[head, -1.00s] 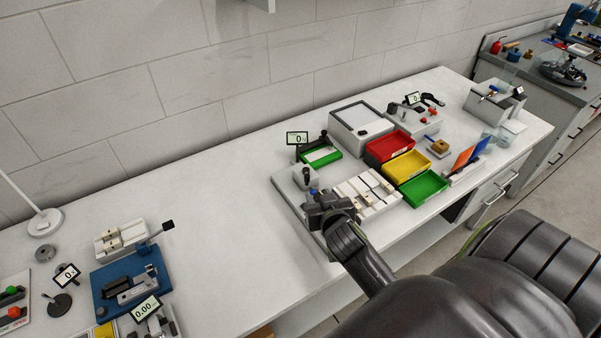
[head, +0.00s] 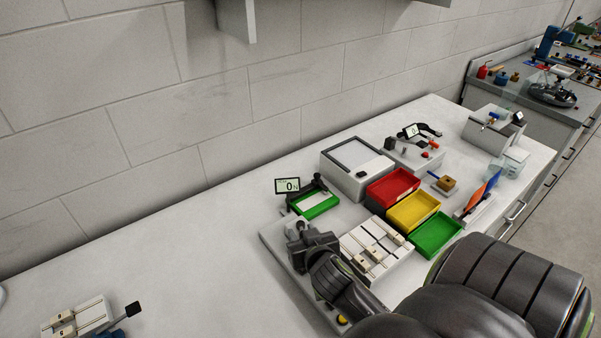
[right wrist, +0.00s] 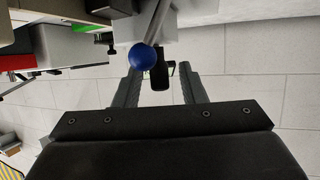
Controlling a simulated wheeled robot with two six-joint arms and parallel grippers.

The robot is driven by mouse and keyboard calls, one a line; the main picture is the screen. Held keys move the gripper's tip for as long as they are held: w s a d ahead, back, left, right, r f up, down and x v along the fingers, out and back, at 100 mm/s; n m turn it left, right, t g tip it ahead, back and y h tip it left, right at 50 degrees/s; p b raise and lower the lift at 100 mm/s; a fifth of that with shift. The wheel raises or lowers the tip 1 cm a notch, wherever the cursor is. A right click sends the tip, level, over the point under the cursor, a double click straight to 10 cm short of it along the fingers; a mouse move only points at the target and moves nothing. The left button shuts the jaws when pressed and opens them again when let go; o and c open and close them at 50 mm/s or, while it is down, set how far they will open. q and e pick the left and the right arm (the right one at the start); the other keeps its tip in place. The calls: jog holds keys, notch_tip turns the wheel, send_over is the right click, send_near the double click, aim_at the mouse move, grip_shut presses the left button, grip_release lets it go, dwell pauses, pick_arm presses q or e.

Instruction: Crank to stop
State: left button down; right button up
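The welder fixture is a pale base plate (head: 275,243) on the bench, with a small grey box at its left end mostly behind my right gripper (head: 312,245). In the right wrist view, a blue ball knob (right wrist: 142,56) on a metal rod (right wrist: 158,22) hangs in front of my gripper (right wrist: 160,80). A black handle (right wrist: 160,78) shows between the two fingers, with gaps visible on both sides. The gripper looks open. I cannot tell whether a finger touches the knob or rod. In the head view the crank is hidden. My left gripper is out of view.
A display reading 0 N (head: 287,186) stands behind a green-edged tray (head: 316,205). A white slotted block (head: 372,250) sits right of my gripper. Red (head: 392,188), yellow (head: 413,211) and green (head: 434,235) bins stand beyond it. The bench at left is largely clear.

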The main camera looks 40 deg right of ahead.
jog(key=shift+s, duration=0.1)
jog(key=shift+c, duration=0.9)
grip_shut()
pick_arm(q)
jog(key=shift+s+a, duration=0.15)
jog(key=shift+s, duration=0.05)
